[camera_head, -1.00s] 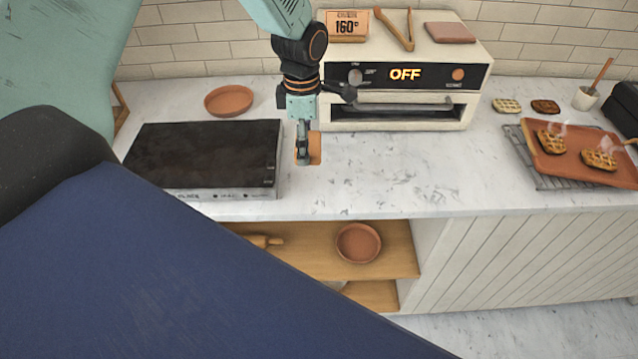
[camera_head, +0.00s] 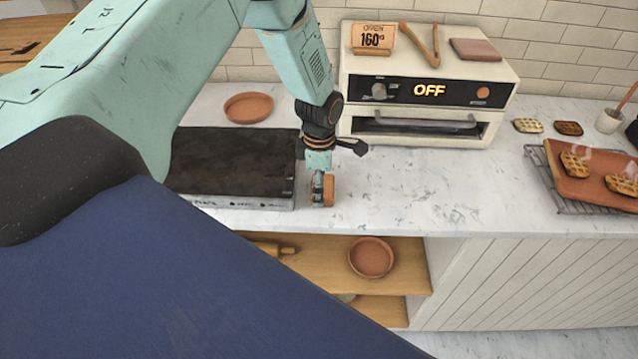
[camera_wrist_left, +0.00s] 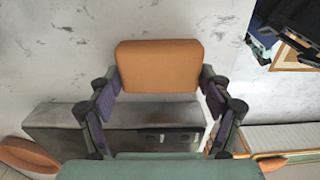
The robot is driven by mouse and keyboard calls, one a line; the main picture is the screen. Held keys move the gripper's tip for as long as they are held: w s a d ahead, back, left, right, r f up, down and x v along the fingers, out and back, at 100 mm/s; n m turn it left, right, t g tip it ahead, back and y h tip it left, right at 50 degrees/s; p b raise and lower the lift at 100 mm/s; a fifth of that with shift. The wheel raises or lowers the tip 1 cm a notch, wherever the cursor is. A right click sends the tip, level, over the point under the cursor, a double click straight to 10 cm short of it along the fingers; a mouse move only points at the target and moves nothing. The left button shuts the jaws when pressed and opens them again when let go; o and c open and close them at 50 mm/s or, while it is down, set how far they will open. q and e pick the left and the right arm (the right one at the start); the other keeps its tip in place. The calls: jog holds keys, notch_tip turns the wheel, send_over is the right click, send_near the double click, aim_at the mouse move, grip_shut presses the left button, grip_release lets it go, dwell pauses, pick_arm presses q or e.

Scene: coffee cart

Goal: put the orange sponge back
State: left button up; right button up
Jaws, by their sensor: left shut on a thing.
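The orange sponge (camera_head: 329,190) is held on edge in my left gripper (camera_head: 319,190), just right of the black griddle's front right corner and near the counter's front edge. In the wrist view the sponge (camera_wrist_left: 158,65) shows its broad orange face between the two dark fingers of my left gripper (camera_wrist_left: 158,88), which is shut on it. White marble counter lies behind the sponge there. I cannot tell whether the sponge touches the counter. My right gripper is not in view.
The griddle (camera_head: 235,165) stands left of the gripper and the oven (camera_head: 425,95) behind it to the right. A terracotta plate (camera_head: 248,107) lies behind the griddle. A shelf below holds a bowl (camera_head: 371,257). The counter (camera_head: 430,185) right of the gripper is clear.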

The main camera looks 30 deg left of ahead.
pick_arm(q)
jog(key=shift+s+d, duration=0.1)
jog(key=shift+d, duration=0.3)
jog(key=o, duration=1.2)
jog(key=shift+a+f, duration=0.15)
jog(key=shift+a, duration=0.15)
jog(key=shift+c, duration=0.2)
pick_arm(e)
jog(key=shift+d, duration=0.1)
pick_arm(q)
jog(key=shift+d, duration=0.1)
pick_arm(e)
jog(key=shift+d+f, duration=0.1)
pick_arm(q)
jog(key=shift+d, duration=0.15)
notch_tip(320, 180, up, 12)
jog(key=shift+r, duration=0.25)
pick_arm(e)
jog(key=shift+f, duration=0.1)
